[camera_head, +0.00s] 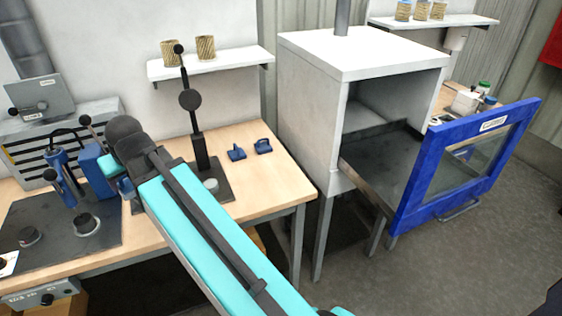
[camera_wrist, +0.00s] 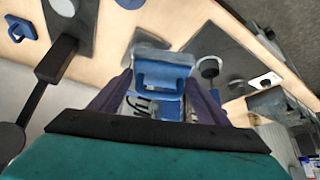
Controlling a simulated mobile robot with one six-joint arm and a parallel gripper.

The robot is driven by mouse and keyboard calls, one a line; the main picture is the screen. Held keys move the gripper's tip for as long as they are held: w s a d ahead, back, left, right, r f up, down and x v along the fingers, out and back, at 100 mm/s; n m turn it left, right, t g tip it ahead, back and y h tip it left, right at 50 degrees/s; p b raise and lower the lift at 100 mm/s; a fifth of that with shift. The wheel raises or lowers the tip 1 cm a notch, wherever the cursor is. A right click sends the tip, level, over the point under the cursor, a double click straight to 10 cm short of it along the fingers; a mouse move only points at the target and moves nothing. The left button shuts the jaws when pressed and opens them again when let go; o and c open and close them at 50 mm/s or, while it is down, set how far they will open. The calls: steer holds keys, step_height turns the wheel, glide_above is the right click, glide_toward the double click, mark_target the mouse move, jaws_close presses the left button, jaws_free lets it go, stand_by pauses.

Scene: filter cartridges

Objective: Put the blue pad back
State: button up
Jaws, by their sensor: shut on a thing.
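My gripper (camera_wrist: 163,95) is shut on a blue pad (camera_wrist: 163,78) with a loop-shaped handle, seen between the two dark fingers in the wrist view. A pale layer shows along the pad's far edge. In the head view a small part of a blue piece (camera_head: 125,187) shows beside my wrist, over the left workbench; my arm hides most of the gripper. Two more blue pads with handles lie on the bench, one (camera_head: 236,152) left of the other (camera_head: 263,146). One of these loose pads also shows at upper left in the wrist view (camera_wrist: 22,29).
A black lever stand (camera_head: 194,125) rises just right of my wrist. A dark plate with knobs (camera_head: 58,238) and a blue block (camera_head: 94,163) are at left. A grey cabinet (camera_head: 307,120) stands right, its blue-framed door (camera_head: 408,205) open. The bench's front right is clear.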

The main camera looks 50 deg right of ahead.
steer(key=s+d+f+m+b, duration=0.1)
steer(key=s+d+f, duration=0.1)
steer(key=d, duration=0.6)
steer(key=s+d+f+m+h, duration=0.1)
steer(key=d+f, duration=0.2)
steer(key=d, duration=0.5)
steer(key=s+d+f+b, duration=0.1)
steer(key=s+d+f, duration=0.1)
steer(key=d, duration=0.6)
steer(key=s+d+f+m, duration=0.1)
steer(key=s+d+f, duration=0.1)
steer(key=s+d, duration=0.3)
steer(key=s+d+f+m+h+b, duration=0.1)
steer(key=s+d+f, duration=0.2)
steer(key=d, duration=1.1)
steer(key=s, duration=0.3)
steer(key=shift+s+f, duration=0.15)
steer(key=shift+f, duration=0.05)
steer(key=shift+w+d+f+p, duration=0.25)
steer(key=shift+w+d+p, duration=0.4)
steer(key=shift+w+d, duration=1.25)
steer(key=shift+w+d+f+p, duration=0.2)
steer(key=shift+w+d+p, duration=0.4)
steer(key=shift+w+d, duration=1.25)
steer(key=shift+w+d+f+p, duration=0.25)
steer(key=shift+w+d+p, duration=0.4)
steer(key=shift+w+d, duration=1.25)
steer(key=shift+s+d, duration=0.3)
steer(key=shift+f, duration=0.1)
